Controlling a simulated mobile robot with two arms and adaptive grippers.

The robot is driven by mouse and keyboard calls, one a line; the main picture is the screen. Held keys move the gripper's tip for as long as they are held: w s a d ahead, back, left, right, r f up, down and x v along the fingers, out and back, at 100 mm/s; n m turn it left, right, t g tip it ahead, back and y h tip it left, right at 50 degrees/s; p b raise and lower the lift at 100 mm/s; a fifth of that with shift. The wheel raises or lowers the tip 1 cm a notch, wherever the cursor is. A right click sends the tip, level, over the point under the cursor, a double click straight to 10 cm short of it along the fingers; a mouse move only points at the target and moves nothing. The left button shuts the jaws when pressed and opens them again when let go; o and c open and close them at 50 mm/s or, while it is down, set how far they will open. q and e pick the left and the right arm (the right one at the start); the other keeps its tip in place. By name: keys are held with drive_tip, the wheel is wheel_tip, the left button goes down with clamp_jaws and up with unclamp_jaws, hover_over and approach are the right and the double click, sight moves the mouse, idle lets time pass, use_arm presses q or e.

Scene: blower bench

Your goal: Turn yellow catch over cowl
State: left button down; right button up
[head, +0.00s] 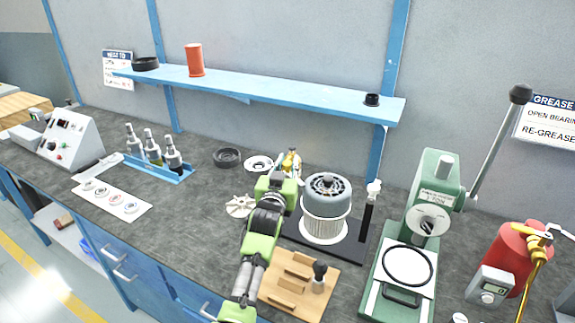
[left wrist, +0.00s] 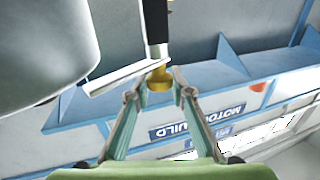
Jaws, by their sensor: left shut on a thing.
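The grey cowl (head: 322,188) sits on top of a white finned blower body (head: 325,228) on a black base plate (head: 352,250). My left gripper (head: 288,166) is at the cowl's left rear side, shut on the yellow catch (head: 293,158). In the left wrist view, my left gripper's fingertips (left wrist: 158,82) close around the yellow catch (left wrist: 159,73) at the end of a black post (left wrist: 155,22). A pale flat bar (left wrist: 122,77) lies beside it, and the rounded grey cowl (left wrist: 40,40) fills the upper left. My arm hides the lower part of the post in the head view.
A wooden board (head: 300,285) lies in front, and a green press (head: 428,200) stands to the right. A white fan wheel (head: 238,206) lies left of my arm. A blue shelf (head: 270,90) hangs behind.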

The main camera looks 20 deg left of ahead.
use_arm(q)
drive_tip(key=shift+r, duration=0.1)
drive_tip(key=c, duration=1.8)
unclamp_jaws()
drive_tip(key=shift+o, duration=0.2)
drive_tip(key=s+d, duration=0.1)
drive_tip(key=s, duration=1.1)
drive_tip(key=shift+d, duration=0.1)
